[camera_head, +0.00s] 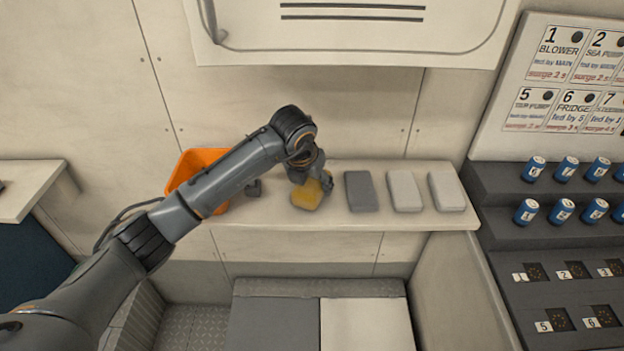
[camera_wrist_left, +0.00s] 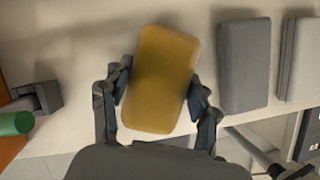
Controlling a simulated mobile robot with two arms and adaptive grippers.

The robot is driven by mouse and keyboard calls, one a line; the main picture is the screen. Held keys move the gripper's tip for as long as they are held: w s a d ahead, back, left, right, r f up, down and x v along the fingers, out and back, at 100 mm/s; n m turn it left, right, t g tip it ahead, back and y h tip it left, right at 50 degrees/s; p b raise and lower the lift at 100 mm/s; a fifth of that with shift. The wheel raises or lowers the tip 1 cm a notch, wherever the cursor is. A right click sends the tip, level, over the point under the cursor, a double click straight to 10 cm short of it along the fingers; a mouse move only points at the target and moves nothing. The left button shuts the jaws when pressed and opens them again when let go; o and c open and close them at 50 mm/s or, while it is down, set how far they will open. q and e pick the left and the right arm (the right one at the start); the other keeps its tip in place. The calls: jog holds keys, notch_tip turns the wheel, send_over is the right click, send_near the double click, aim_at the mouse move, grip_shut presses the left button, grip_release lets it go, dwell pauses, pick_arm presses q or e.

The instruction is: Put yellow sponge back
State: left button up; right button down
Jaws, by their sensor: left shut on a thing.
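The yellow sponge (camera_head: 307,195) is at the shelf, left of a dark grey block, partly hidden by my left gripper (camera_head: 318,181) in the head view. In the left wrist view the sponge (camera_wrist_left: 160,80) lies between the two fingers of my left gripper (camera_wrist_left: 158,108), which touch its sides. The gripper is shut on it. The sponge looks a little tilted against the row of blocks. I cannot tell whether it rests on the shelf or is just above it. My right gripper is not in view.
On the shelf (camera_head: 350,219), a dark grey block (camera_head: 361,191) and two light grey blocks (camera_head: 404,191) (camera_head: 447,191) stand to the right. An orange bin (camera_head: 192,163) is at the left, partly behind my arm. A small dark object (camera_head: 253,188) lies between bin and sponge.

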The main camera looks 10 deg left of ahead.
pick_arm(q)
jog(key=shift+f, duration=0.1)
jog(key=o, duration=1.2)
jog(key=b+v, duration=0.2)
jog(key=v, duration=1)
jog(key=shift+w, duration=0.1)
